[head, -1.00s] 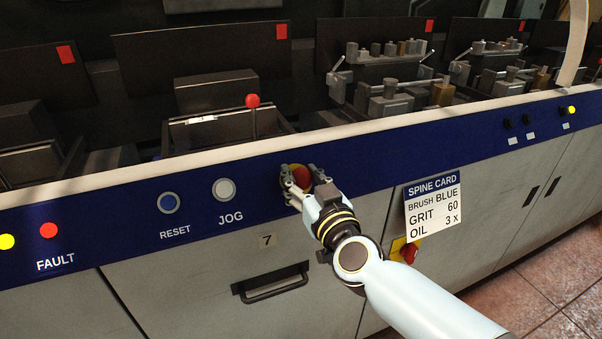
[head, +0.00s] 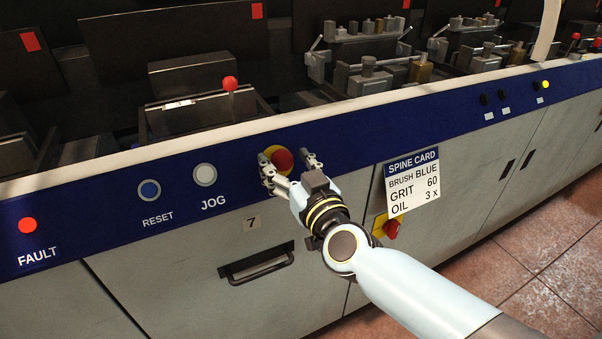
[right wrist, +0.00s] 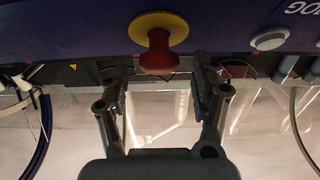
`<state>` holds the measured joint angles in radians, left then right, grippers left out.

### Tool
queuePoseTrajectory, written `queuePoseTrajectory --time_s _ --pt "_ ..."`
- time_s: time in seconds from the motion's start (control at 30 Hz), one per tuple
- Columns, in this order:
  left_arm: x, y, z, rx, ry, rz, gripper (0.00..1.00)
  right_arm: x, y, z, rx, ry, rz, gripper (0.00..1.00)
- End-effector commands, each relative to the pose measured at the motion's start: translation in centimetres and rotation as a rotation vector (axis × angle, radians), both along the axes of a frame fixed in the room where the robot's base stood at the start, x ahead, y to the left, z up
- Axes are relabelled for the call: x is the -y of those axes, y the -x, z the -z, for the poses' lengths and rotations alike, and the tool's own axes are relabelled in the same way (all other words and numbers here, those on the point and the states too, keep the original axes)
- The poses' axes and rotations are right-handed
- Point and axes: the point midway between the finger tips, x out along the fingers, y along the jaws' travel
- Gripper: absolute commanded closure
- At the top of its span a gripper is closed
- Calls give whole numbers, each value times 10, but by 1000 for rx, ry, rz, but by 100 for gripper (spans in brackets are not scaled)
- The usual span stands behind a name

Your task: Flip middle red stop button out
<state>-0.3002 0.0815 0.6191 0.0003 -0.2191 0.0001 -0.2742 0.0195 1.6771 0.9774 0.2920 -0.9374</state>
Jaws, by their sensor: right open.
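The red stop button (head: 282,160) sits on a yellow round base on the blue panel strip. In the right wrist view the red button (right wrist: 158,58) stands out from its yellow disc (right wrist: 160,26). My right gripper (head: 291,168) is open, with one finger at the left of the button and one at the right. In the right wrist view the open right gripper (right wrist: 163,80) has its fingers apart, and the button is between and slightly beyond their tips, with gaps on both sides. My left gripper is not in view.
The white JOG button (head: 204,175) and blue RESET button (head: 150,190) are left of the stop button. A spine card (head: 412,184) hangs at right, near a red rotary switch (head: 391,229). A drawer handle (head: 257,266) is below. A red-knobbed lever (head: 230,84) stands above the panel.

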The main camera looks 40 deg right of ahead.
Motion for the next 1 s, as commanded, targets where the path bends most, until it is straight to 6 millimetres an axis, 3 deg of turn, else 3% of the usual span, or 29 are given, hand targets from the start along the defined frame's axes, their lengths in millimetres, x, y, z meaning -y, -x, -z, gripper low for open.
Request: queuePoseTrajectory --time_s 0.2,0.43,0.6,1.0 --pt "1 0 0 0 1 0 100 -12 50 2 -6 -1 1 36" --pt "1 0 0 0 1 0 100 -21 89 1 -4 0 1 36" --pt "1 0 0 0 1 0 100 -24 99 1 -1 0 1 36" --pt "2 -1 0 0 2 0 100 -24 100 0 -1 0 0 36"
